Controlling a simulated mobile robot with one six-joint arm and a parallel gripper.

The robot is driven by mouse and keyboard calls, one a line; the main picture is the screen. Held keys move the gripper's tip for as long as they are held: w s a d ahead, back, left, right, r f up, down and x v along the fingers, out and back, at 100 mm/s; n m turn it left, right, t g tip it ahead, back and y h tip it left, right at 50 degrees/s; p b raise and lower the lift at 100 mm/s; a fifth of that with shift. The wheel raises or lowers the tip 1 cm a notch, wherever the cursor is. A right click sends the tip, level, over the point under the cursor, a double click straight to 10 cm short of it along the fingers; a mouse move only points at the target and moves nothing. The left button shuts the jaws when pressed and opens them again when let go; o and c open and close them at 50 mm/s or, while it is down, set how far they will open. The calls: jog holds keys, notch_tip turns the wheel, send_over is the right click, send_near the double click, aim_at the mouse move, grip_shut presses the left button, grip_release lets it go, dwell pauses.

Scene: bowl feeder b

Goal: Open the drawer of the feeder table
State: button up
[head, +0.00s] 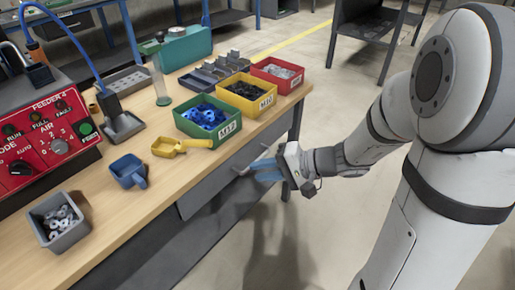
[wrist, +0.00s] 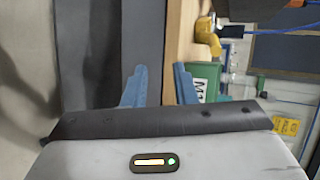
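The feeder table (head: 135,215) has a light wooden top. A dark grey drawer (head: 205,197) sits under its front edge and looks shut. A thin light handle (head: 239,172) stands out from the drawer front. My gripper (head: 262,168) is beside the drawer front, just right of the visible part of the handle. In the wrist view its two blue fingers (wrist: 160,72) are apart, with the grey drawer front (wrist: 147,45) and table edge beyond. The handle cannot be made out between them there, so contact is unclear.
On the table stand a green bin (head: 207,125) of blue parts, a yellow bin (head: 247,101), a red bin (head: 283,79), a yellow scoop (head: 170,147), a blue scoop (head: 128,171) and a grey bin (head: 60,232) of metal parts. The floor in front (head: 290,240) is clear.

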jog(key=w+d+f+m+t+b, duration=0.4)
jog(key=w+f+t+b, duration=0.15)
jog(key=w+f, duration=0.5)
jog(key=shift+t, duration=0.55)
jog(key=x, duration=0.7)
jog(key=shift+s+a+f+b, duration=0.1)
jog(key=shift+s+a+b, duration=0.1)
jog(key=shift+a+b, duration=0.15)
jog(key=shift+c, duration=0.2)
grip_shut()
